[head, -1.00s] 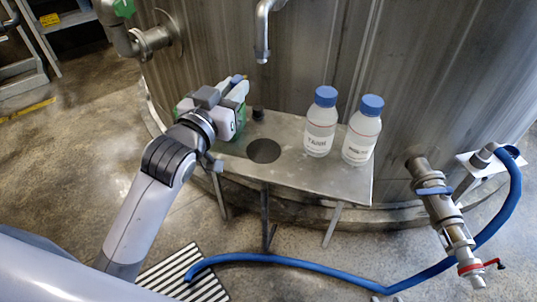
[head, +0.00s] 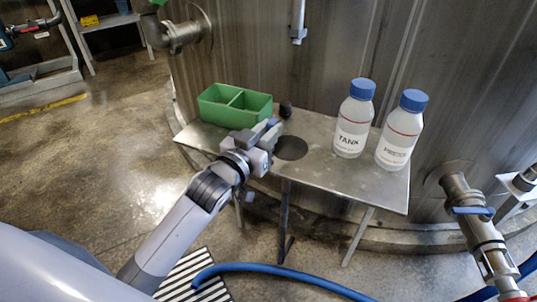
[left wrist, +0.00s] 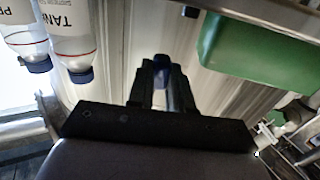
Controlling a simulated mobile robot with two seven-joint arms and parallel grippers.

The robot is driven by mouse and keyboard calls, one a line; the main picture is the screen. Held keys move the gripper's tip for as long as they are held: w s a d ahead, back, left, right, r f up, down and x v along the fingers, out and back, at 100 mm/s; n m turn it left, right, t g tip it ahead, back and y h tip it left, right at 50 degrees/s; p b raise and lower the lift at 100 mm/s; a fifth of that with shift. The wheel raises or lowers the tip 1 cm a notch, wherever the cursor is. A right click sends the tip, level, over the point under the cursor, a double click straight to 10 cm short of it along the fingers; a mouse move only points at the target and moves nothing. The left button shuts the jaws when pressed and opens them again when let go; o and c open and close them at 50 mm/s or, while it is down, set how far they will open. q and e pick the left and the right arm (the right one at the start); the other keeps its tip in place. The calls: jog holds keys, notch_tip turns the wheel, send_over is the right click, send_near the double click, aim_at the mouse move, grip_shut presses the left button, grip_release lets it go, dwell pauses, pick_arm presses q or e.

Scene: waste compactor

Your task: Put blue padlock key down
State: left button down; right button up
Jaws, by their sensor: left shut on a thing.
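My left gripper (head: 272,132) is over the metal shelf, in front of the green two-compartment box (head: 232,122) and left of the round hole. In the left wrist view its fingers (left wrist: 162,80) are shut on a small dark blue thing, the blue padlock key (left wrist: 162,72). Most of the key is hidden between the fingers, and its shape is not clear. The green box also shows in the left wrist view (left wrist: 255,50), apart from the fingers. I cannot tell whether the key touches the shelf. My right gripper is in neither view.
The metal shelf (head: 330,172) has a round hole (head: 291,148) and a small black object (head: 285,109) behind it. Two blue-capped bottles, one labelled TANK (head: 352,125) and another (head: 400,135), stand at the right. A blue hose (head: 285,270) lies on the floor.

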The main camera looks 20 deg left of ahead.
pick_arm(q)
jog(key=shift+f, duration=0.65)
notch_tip(320, 180, down, 4)
jog(key=shift+r+b, duration=0.2)
jog(key=shift+b, duration=0.6)
jog(key=shift+f, duration=0.3)
jog(key=c, duration=0.9)
grip_release()
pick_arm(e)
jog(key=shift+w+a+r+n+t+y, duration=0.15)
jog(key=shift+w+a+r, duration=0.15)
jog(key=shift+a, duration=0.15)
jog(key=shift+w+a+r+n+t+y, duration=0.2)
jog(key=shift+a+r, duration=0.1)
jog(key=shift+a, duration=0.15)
